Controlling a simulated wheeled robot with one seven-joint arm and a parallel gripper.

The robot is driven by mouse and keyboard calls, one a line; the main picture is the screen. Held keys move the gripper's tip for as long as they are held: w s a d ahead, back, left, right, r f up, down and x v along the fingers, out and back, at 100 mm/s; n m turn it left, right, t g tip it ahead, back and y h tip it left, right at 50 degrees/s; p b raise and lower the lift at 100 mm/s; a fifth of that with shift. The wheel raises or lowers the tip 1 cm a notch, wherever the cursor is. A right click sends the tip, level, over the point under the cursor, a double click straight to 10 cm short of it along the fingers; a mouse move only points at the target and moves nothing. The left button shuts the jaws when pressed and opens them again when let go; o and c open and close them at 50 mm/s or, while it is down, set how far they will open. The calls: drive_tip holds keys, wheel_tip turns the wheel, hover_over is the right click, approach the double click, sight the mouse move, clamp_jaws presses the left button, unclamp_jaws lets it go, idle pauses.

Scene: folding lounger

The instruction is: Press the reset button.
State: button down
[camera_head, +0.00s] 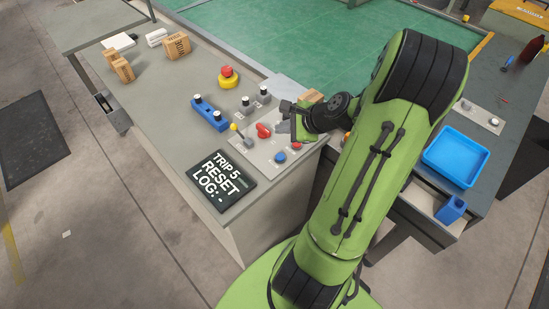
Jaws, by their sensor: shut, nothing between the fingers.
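A blue round button (280,157) and a red round button (296,146) sit side by side on a light control panel (252,152) near the bench's front corner. A red knob (263,131) and a yellow-tipped lever (239,134) stand on the same panel. A black display (221,180) reads "TRIP 5 RESET LOG: -". I cannot read which control is labelled reset. My gripper (284,118) is shut and empty, above the panel's far right side, just right of the red knob. My wrist and arm hide the area right of it.
A blue tray (456,157) sits on the right table.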

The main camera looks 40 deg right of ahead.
drive_tip(key=shift+f, duration=0.1)
drive_tip(key=b, duration=0.8)
hover_over(283, 158)
wheel_tip(283, 158, down, 8)
drive_tip(key=shift+r, duration=0.2)
drive_tip(key=shift+w+f, duration=0.1)
drive_tip(key=shift+f, duration=0.4)
drive_tip(key=shift+f, duration=0.1)
idle(0.8)
drive_tip(key=shift+f, duration=0.3)
drive_tip(key=shift+f+b, duration=0.35)
drive_tip(key=shift+f, duration=0.1)
idle(0.5)
drive_tip(key=shift+r+p, duration=0.85)
drive_tip(key=shift+p, duration=0.1)
drive_tip(key=shift+r, duration=0.1)
